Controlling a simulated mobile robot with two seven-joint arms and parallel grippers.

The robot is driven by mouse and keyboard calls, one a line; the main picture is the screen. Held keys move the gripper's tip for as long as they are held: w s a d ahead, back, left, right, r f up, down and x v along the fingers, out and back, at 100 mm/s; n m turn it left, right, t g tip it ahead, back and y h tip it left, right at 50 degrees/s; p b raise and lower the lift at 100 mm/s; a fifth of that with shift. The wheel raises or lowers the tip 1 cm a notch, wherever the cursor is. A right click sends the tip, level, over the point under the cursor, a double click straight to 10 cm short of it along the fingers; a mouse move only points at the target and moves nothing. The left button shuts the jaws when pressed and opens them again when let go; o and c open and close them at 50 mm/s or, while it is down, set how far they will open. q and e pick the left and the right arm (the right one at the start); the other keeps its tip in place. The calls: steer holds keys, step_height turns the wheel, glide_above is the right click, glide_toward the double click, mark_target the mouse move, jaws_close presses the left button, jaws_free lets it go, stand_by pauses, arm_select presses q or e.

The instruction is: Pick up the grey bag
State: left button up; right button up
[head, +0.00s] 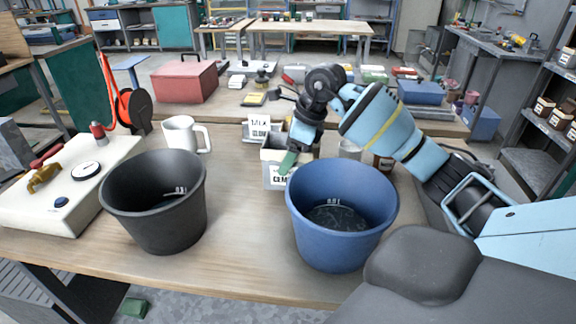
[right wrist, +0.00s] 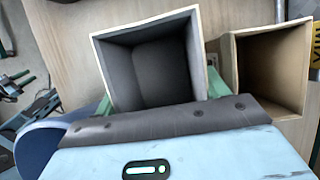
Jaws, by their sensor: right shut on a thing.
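The grey bag (head: 270,169) is a pale, open-topped, box-shaped bag with dark lettering, upright on the table behind the blue bucket. In the right wrist view the same bag (right wrist: 150,75) shows its dark grey inside. My right gripper (head: 289,160) reaches down over it from the right. Its green fingers lie on either side of the bag in the wrist view, and it is shut on the bag. Whether the bag's base touches the table is hard to tell. My left gripper is not in view.
A second open bag with a brown inside (right wrist: 270,65) stands close beside it. A blue bucket (head: 341,251) is in front, with a black bucket (head: 155,225) to the left. Bare table lies between the buckets.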

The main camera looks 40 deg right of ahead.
steer(key=shift+f, duration=1.65)
steer(key=shift+f, duration=0.2)
steer(key=o, duration=1.3)
steer(key=v, duration=1.2)
steer(key=shift+w+r, duration=0.1)
steer(key=shift+r, duration=0.05)
